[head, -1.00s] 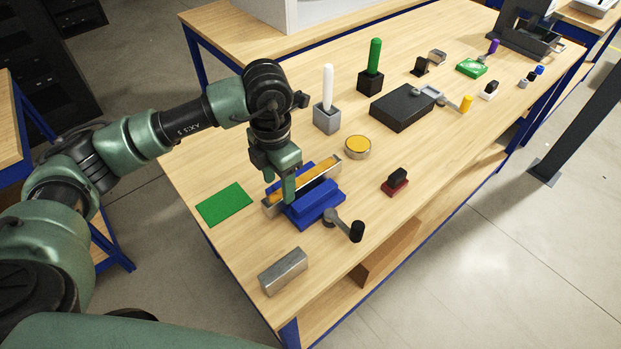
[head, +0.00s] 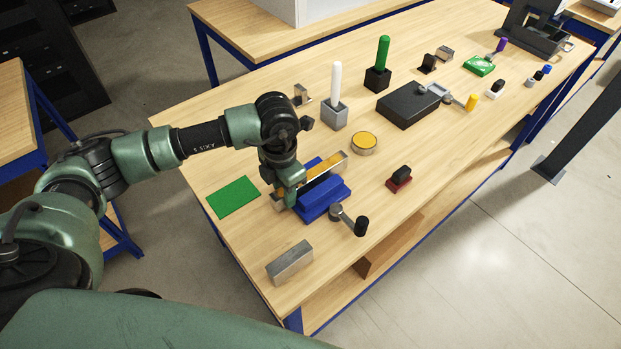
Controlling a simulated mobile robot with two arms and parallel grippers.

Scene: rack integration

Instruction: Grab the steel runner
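A long steel piece with an orange-yellow upper face (head: 328,168) lies across a blue vise-like fixture (head: 322,204) near the table's left end. A plain steel block (head: 290,263) lies apart, near the front edge. I cannot tell from looks alone which one is the steel runner. My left gripper (head: 290,197) points down at the left part of the orange-faced piece, beside the blue fixture, and hides some of that piece. Its finger gap is not clear, so I cannot tell whether it grips. My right gripper is out of view.
A green mat (head: 233,197) lies left of the fixture. A crank with a black handle (head: 360,226) sticks out in front. A round orange-topped tin (head: 364,143), a grey block with a white rod (head: 336,105) and a black box (head: 410,106) stand behind.

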